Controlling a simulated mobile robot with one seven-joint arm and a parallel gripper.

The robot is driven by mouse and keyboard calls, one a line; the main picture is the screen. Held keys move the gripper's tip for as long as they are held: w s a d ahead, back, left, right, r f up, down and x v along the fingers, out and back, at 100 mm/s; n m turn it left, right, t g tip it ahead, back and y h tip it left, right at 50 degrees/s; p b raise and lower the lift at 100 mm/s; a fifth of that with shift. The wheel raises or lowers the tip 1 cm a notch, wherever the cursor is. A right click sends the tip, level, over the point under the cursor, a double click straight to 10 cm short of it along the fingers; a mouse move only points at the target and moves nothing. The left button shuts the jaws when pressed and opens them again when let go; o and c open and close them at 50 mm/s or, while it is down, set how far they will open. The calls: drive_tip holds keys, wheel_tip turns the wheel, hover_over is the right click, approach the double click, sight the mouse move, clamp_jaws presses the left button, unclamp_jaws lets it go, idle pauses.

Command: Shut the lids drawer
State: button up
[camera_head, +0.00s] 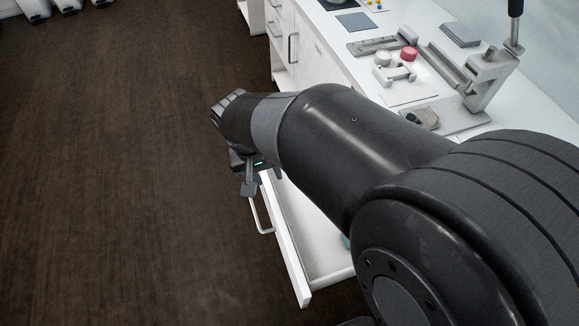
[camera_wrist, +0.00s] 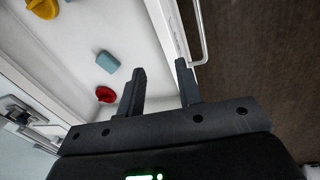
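The lids drawer (camera_head: 291,252) is pulled out from the white counter in the head view, with a pale bar handle (camera_head: 262,210) on its front. In the wrist view its front panel (camera_wrist: 168,25) runs down towards the gap between my fingers, with the handle (camera_wrist: 202,35) to the right. Inside lie a teal block-like piece (camera_wrist: 107,62), a red lid (camera_wrist: 105,94) and yellow and red pieces at the top left. My gripper (camera_wrist: 160,66) is open, near the drawer's front edge (camera_head: 249,182). I cannot tell whether it touches the panel. My arm hides part of the drawer.
The white counter top (camera_head: 410,95) carries metal fixtures, a red-topped knob (camera_head: 408,54) and a lever press (camera_head: 492,75). Other closed cabinet fronts (camera_head: 300,50) stand further back. The dark wood floor (camera_head: 110,180) to the left of the drawer is clear.

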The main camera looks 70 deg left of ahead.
drive_tip(key=n, duration=0.1)
hover_over(253, 208)
drive_tip(key=s, duration=0.2)
wheel_tip(253, 208, down, 3)
drive_tip(key=f, duration=0.3)
drive_tip(key=w+f, duration=0.1)
drive_tip(key=f, duration=0.7)
drive_tip(key=shift+w, duration=0.25)
drive_tip(key=shift+c, duration=0.5)
clamp_jaws()
